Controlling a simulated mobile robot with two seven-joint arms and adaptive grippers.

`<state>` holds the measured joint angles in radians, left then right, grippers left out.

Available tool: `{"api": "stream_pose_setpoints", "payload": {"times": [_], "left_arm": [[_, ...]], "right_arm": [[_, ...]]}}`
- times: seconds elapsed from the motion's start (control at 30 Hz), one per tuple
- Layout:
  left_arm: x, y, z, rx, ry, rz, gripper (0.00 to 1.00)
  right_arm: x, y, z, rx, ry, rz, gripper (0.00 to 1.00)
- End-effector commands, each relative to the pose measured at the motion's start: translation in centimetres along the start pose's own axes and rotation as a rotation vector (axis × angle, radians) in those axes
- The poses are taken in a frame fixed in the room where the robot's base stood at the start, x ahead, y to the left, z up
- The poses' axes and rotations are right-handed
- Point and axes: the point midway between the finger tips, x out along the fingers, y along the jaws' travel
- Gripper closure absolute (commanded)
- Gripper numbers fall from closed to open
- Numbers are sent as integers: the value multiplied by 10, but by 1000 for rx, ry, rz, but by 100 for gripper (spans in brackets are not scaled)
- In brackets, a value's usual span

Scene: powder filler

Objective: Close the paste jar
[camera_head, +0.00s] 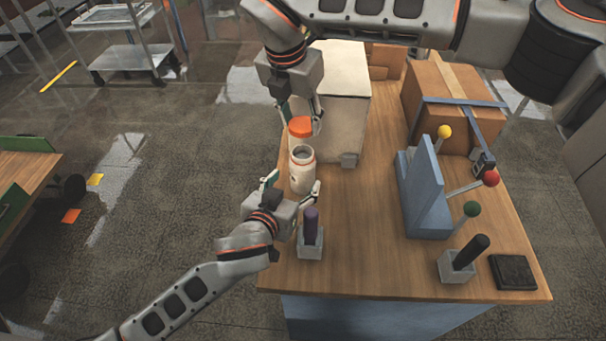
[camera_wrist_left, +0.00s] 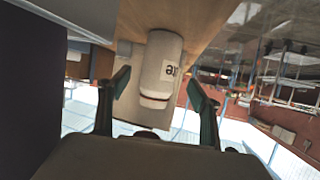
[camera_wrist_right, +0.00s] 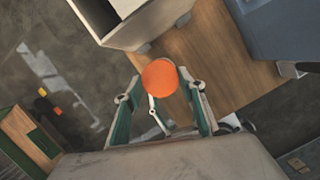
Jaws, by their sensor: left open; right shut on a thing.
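The white paste jar (camera_head: 302,172) stands upright near the left edge of the table, its mouth uncovered. Its printed side shows in the left wrist view (camera_wrist_left: 160,70). The orange lid (camera_head: 300,126) is held by my right gripper (camera_head: 300,112), just behind the jar mouth in the head view; the exact height gap is unclear. The lid also shows between the fingers in the right wrist view (camera_wrist_right: 160,78). My left gripper (camera_head: 293,186) is open, with its fingers on either side of the jar's lower part. Whether a finger touches the jar cannot be told.
A purple-handled tool (camera_head: 311,226) stands in a grey block near my left gripper. A blue lever stand (camera_head: 425,190), a black-handled tool (camera_head: 468,252) and a black pad (camera_head: 513,272) are at right. A pale box (camera_head: 345,75) and cardboard box (camera_head: 452,90) stand behind. The table's middle is clear.

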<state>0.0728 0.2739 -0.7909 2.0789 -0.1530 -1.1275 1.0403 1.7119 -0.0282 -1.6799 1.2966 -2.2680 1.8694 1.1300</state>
Motion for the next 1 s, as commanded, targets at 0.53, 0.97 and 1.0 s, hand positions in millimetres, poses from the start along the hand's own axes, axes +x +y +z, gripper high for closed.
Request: {"api": "stream_pose_setpoints", "payload": {"times": [0.53,0.97,1.0], "left_arm": [[65,0,0,2,0,0,36],[74,0,0,0,0,0,36],[74,0,0,0,0,0,44]], "right_arm": [[0,0,0,0,0,0,68],[0,0,0,0,0,0,68],[0,0,0,0,0,0,68]]}}
